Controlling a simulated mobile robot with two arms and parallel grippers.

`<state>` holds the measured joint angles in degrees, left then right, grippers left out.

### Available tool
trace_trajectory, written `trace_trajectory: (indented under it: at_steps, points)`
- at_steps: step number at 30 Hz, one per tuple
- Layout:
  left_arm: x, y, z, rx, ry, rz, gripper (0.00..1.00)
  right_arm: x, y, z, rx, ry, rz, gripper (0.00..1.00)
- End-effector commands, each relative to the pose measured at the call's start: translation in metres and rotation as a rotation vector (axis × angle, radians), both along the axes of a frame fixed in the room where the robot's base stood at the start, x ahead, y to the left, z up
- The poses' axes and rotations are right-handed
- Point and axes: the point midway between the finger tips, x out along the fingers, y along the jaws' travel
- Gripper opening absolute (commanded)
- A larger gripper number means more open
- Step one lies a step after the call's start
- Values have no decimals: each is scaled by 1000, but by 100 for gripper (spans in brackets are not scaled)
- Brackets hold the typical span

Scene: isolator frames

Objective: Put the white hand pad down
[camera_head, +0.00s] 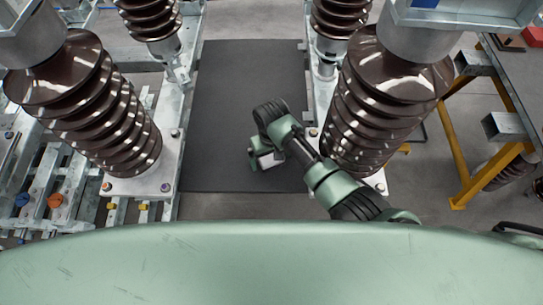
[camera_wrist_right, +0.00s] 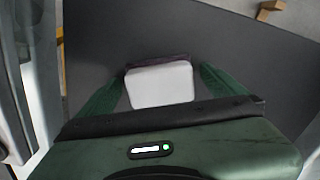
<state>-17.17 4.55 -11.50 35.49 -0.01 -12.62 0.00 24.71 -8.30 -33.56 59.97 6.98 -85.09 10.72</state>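The white hand pad (camera_wrist_right: 160,86) is a rounded white block with a dark brownish edge along its far side. In the right wrist view it sits between the two green fingers of my right gripper (camera_wrist_right: 161,80), which press close to its left and right sides. In the head view my right gripper (camera_head: 266,160) hangs over the dark mat, and a small pale part of the pad (camera_head: 269,160) shows at it. The arm hides most of the pad there. The height above the mat is hard to judge. My left gripper is not in view.
A dark grey mat (camera_head: 220,110) covers the floor between two metal frames. Brown ribbed insulators stand close on the left (camera_head: 88,105) and right (camera_head: 385,105), the right one beside my arm. A yellow-legged table (camera_head: 515,75) is at right. Mat left of the gripper is clear.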

Motion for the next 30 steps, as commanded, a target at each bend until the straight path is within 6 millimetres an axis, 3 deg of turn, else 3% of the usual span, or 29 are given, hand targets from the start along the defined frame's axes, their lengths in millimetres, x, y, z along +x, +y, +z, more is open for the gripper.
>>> trace_trajectory:
  at_steps: [5,10,21,30]
  points:
    - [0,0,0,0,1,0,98,0,0,1,0,0,0,98]
    - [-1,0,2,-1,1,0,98,1,0,14,1,-3,0,98]
    - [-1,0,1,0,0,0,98,1,1,89,3,-4,0,98]
    - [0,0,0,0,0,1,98,0,0,122,1,-1,0,98]
